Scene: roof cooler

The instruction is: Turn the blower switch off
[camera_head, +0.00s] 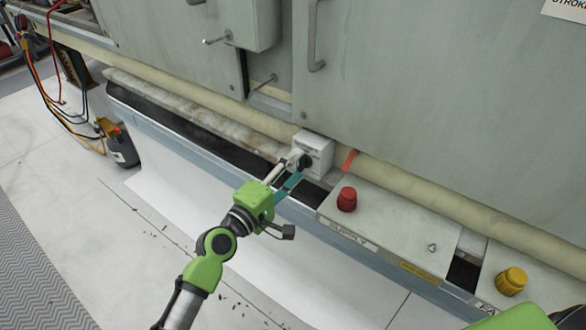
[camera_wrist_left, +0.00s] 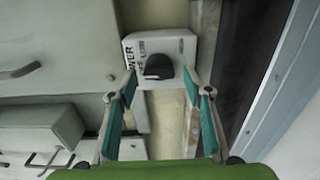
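The blower switch is a small white box (camera_head: 319,149) with a black rotary knob (camera_head: 305,161), mounted low on the grey cooler. In the left wrist view the box (camera_wrist_left: 178,46) bears partly legible lettering ending in "WER", and its black knob (camera_wrist_left: 158,67) faces me. My left gripper (camera_head: 289,173) is at the front of the box. In the wrist view the teal-padded fingers (camera_wrist_left: 167,90) are spread apart, one on each side below the knob. Nothing is clamped between them, and I cannot tell whether a tip touches the knob or box.
A red knob (camera_head: 347,199) stands on the supply panel (camera_head: 393,226) right of the switch, with a yellow knob (camera_head: 511,281) farther right. A beige pipe (camera_head: 421,190) runs along the cooler. A door handle (camera_head: 313,40) projects above. White floor (camera_head: 150,260) lies in front.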

